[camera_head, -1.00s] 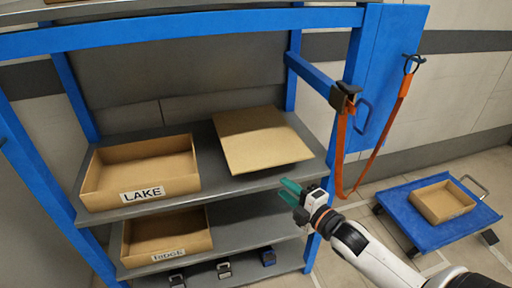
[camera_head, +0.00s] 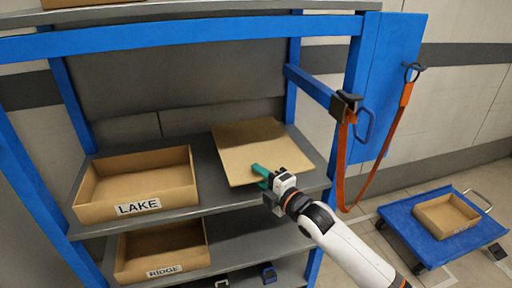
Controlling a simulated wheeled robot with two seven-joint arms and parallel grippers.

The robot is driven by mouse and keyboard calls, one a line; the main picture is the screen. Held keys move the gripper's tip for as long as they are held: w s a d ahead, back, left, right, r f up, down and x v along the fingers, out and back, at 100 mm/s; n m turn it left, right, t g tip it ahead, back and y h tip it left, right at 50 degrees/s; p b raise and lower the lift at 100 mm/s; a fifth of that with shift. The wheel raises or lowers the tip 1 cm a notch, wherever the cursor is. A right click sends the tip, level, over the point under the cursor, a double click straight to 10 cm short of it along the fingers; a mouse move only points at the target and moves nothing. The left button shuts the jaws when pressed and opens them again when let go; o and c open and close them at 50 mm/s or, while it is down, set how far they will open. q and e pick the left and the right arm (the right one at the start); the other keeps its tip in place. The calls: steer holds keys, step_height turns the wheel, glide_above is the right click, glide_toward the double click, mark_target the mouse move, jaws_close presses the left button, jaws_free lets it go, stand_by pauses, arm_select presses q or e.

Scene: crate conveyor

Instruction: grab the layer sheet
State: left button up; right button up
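The layer sheet (camera_head: 250,147) is a flat, square tan board on the right half of the upper shelf of the blue rack. My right gripper (camera_head: 260,171) is at the sheet's front edge, with its teal fingers overlapping that edge in the picture. The fingers look close together, and the near one hides the other. I cannot tell whether they are closed on the edge. My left gripper is out of view.
An open box marked LAKE (camera_head: 138,186) stands left of the sheet on the same shelf (camera_head: 205,192). A box marked RIDGE (camera_head: 162,252) is below. An orange strap (camera_head: 376,165) hangs from the right post. A blue cart (camera_head: 432,248) with a box stands at right.

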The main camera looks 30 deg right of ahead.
steer(key=shift+w+a, duration=0.15)
steer(key=shift+w, duration=0.75)
jaws_close()
